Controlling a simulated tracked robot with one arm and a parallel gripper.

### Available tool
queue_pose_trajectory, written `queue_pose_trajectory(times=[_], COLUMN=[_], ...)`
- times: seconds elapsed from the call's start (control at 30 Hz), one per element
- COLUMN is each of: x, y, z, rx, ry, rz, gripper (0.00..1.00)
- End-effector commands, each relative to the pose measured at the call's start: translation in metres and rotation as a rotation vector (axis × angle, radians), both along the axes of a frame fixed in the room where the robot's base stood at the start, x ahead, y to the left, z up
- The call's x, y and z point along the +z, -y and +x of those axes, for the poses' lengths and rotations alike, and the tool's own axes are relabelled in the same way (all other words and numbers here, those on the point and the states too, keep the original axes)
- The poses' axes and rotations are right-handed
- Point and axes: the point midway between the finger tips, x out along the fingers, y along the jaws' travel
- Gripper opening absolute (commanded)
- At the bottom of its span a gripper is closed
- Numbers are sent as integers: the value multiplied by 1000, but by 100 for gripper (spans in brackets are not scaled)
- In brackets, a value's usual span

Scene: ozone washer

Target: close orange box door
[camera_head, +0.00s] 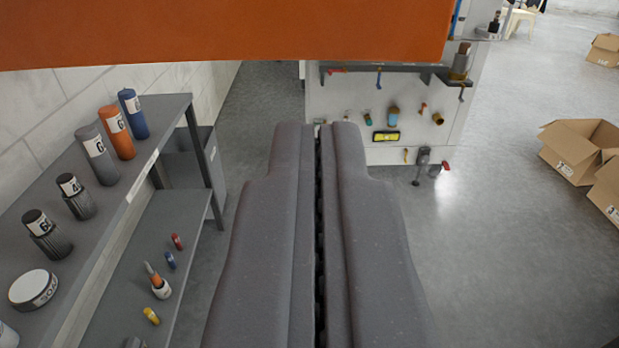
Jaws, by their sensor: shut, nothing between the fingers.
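A broad orange panel (220,28) fills the top of the view. It looks like part of the orange box; I cannot tell whether it is the door or the body. Its lower edge runs nearly level, slightly higher on the right. My gripper (318,126) points forward in the middle of the view, below the panel. Its two grey fingers are together with nothing between them. The fingertips are apart from the panel in the picture; the distance in depth is unclear. The rest of the box, with any hinge or handle, is out of view.
A grey shelf unit (130,195) with spray cans (117,132) and bottles stands at the left. A white tool panel (345,103) stands ahead. Open cardboard boxes (572,150) lie at the right. The grey floor (490,260) right of my gripper is clear.

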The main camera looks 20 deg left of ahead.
Motion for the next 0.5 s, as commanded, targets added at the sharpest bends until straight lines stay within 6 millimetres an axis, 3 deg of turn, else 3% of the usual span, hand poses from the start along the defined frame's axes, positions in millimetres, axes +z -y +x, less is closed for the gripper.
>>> queue_pose_trajectory(times=[0.3, 0.5], x=[2, -1], y=[-7, -15], z=[25, 58], rx=[1, 0], ry=[-5, 1], rz=[-2, 0], gripper=[0, 0])
